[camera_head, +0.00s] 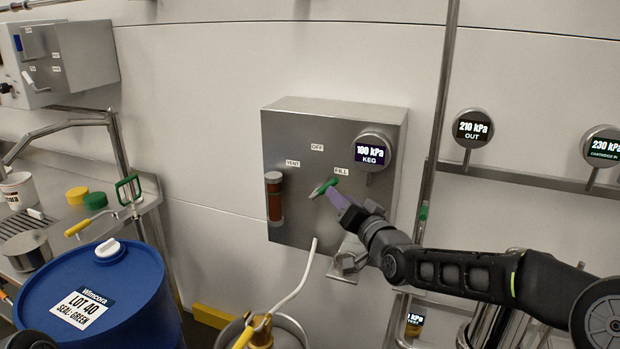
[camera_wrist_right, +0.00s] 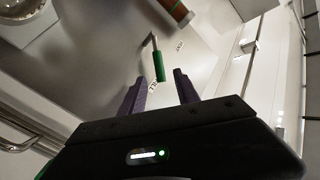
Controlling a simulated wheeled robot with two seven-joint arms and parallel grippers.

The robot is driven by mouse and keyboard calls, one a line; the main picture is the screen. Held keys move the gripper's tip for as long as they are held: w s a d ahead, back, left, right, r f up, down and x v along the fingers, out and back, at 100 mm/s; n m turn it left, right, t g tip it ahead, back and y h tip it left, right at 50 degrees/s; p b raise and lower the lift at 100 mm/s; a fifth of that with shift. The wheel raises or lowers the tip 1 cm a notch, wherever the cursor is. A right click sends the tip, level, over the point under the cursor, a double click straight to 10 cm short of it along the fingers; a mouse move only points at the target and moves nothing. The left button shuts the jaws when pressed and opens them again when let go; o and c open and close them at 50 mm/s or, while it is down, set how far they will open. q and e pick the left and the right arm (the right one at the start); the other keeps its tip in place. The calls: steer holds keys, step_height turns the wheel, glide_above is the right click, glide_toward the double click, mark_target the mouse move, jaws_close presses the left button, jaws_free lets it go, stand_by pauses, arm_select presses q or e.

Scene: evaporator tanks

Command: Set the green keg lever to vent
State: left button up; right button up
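The green keg lever (camera_head: 323,188) is on the front of a grey metal control box (camera_head: 292,228), below the labels VENT (camera_head: 293,163), OFF (camera_head: 317,147) and FILL (camera_head: 341,171). Its green handle points up and right, toward FILL. My right gripper (camera_head: 338,192) is at the handle, coming from the lower right. In the right wrist view the gripper (camera_wrist_right: 162,82) is open, and the green handle's end (camera_wrist_right: 159,74) lies at the gap between the purple fingertips. Contact is not clear. My left gripper is not in view.
A round KEG gauge (camera_head: 371,151) reading 100 kPa sits on the box's right side. An amber sight tube (camera_head: 274,199) is on its left. A white hose (camera_head: 297,287) hangs below. A blue drum (camera_head: 115,282) stands at lower left. Pipes and gauges line the right wall.

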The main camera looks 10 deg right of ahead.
mark_target(326, 186)
steer(key=w, duration=0.3)
steer(key=w+a+p, duration=0.1)
steer(key=w, duration=0.3)
steer(key=shift+w+a, duration=0.2)
stand_by(0.4)
steer(key=shift+c, duration=0.4)
jaws_close()
stand_by(0.9)
